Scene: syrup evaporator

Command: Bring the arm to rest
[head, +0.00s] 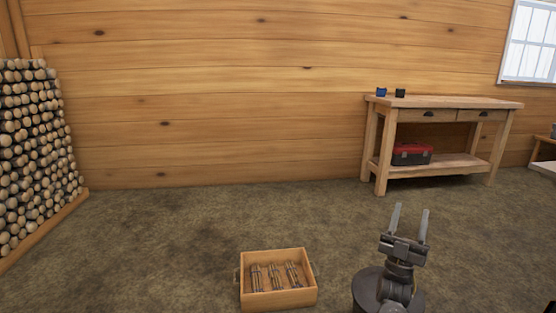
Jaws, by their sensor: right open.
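My right gripper (411,221) is raised at the lower right, with its two fingers pointing up. The fingers are apart and nothing is between them. It stands clear of the wooden crate and, in the picture, below the workbench. Part of my right arm shows beneath it. My left gripper is out of view.
A wooden crate (278,300) with several bundles of sticks sits on the floor, left of my right gripper. A workbench (450,101) stands by the back wall, with a red toolbox (411,153) on its shelf. Stacked logs (35,150) line the left. The floor between is clear.

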